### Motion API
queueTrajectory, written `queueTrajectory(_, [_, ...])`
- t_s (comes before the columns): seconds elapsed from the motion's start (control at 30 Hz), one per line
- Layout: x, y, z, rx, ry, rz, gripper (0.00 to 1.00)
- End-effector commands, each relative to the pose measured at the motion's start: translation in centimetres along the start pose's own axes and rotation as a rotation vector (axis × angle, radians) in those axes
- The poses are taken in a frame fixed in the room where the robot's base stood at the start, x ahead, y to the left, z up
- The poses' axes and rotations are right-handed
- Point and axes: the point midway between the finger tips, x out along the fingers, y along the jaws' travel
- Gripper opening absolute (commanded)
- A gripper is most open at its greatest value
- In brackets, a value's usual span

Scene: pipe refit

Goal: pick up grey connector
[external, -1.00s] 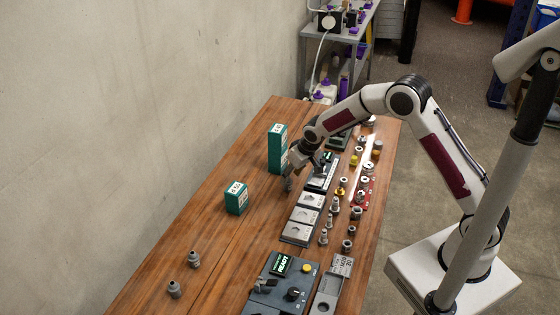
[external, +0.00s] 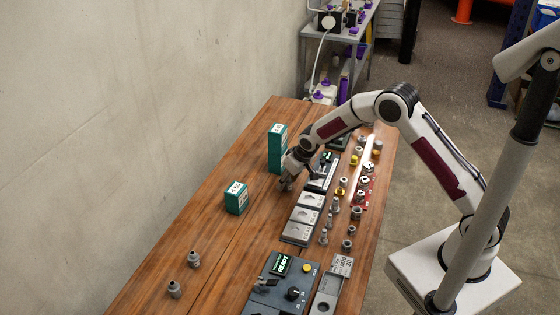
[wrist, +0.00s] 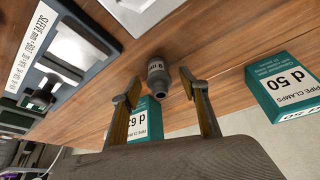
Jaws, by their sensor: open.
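A grey connector (wrist: 157,72) stands on the wooden table, its narrower end facing the wrist camera. My gripper (wrist: 161,84) is open, with one finger on each side of the connector at its near end. I cannot tell whether either finger touches it. In the external view my gripper (external: 287,184) is low at the table, left of the row of grey plates, and largely hides the connector there. Two more grey connectors (external: 194,259) (external: 174,289) stand apart at the table's front left.
Two green boxes stand nearby: a tall one (external: 277,150) close behind my gripper and a short one (external: 236,198) to its left. Fixture plates (external: 303,216), several small fittings (external: 335,206) and a control box (external: 283,287) line the right side. The left table is mostly clear.

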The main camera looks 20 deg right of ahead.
Motion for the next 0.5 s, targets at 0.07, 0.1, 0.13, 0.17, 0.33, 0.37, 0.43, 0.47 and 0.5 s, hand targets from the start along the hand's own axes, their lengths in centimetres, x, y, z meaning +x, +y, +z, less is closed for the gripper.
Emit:
queueTrajectory(0.07, [0.43,0.01,-0.01,0.0,0.0,0.0,0.44])
queueTrajectory(0.1, [0.56,0.01,-0.02,0.0,0.0,0.0,0.44])
queueTrajectory(0.13, [0.63,0.01,-0.02,0.0,0.0,0.0,0.44])
queueTrajectory(0.17, [0.67,0.01,-0.02,0.0,0.0,0.0,0.44])
queueTrajectory(0.33, [0.69,0.01,-0.03,0.0,0.001,0.0,0.44])
queueTrajectory(0.37, [0.68,0.0,-0.03,0.0,0.001,0.0,0.44])
queueTrajectory(0.43, [0.67,0.0,-0.03,0.0,0.001,0.0,0.44])
queueTrajectory(0.47, [0.67,0.0,-0.03,0.0,0.001,0.0,0.44])
queueTrajectory(0.5, [0.67,0.0,-0.03,0.0,0.001,0.0,0.44])
